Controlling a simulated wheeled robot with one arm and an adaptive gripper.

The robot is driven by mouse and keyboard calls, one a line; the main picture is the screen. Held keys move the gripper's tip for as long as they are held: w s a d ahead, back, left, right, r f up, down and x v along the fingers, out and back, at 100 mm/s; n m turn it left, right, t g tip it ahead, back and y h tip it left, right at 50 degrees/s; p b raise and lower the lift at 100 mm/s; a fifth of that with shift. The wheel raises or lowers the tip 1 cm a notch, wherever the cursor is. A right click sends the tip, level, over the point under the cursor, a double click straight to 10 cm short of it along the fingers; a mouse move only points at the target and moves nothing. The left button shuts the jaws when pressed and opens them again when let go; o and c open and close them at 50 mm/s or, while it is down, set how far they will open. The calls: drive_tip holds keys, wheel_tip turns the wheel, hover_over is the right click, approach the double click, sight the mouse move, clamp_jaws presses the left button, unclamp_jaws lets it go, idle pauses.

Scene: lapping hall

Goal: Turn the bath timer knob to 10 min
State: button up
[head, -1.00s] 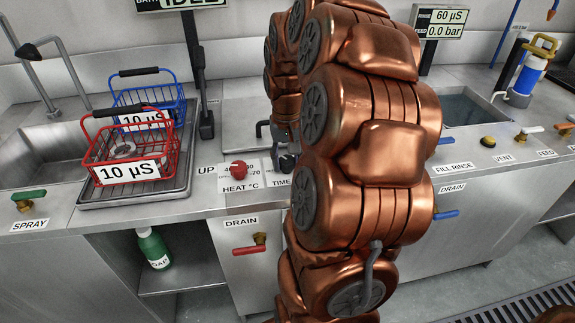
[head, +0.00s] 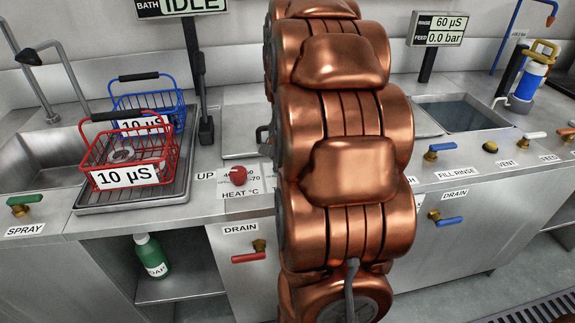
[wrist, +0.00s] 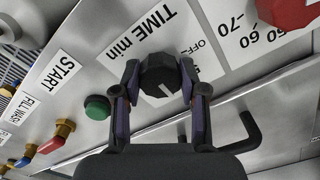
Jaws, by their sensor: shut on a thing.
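The bath timer knob (wrist: 160,76) is black and faceted, with a pale pointer line on its face, in the middle of the wrist view. My gripper (wrist: 162,84) is shut on it, one finger on each side. The TIME min label (wrist: 141,36) lies beside the knob. Part of its scale (wrist: 197,58) shows OFF and a 5; the rest is hidden by the knob and a finger. I cannot tell which mark the pointer meets. In the head view my arm hides the knob and gripper. The bath display (head: 182,6) reads IDLE.
The red heat knob (wrist: 288,12) is close by; it also shows in the head view (head: 238,175). A green button (wrist: 97,107) by the START label (wrist: 62,76) is near one finger. A red basket (head: 125,160) and blue basket (head: 150,102) stand on a tray (head: 100,202) at left.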

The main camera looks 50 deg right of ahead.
drive_tip(key=shift+d, duration=0.1)
idle(0.3)
drive_tip(key=o, duration=1.1)
drive_tip(key=shift+o, duration=0.2)
wheel_tip(320, 180, up, 12)
drive_tip(key=shift+s, duration=0.1)
idle(0.3)
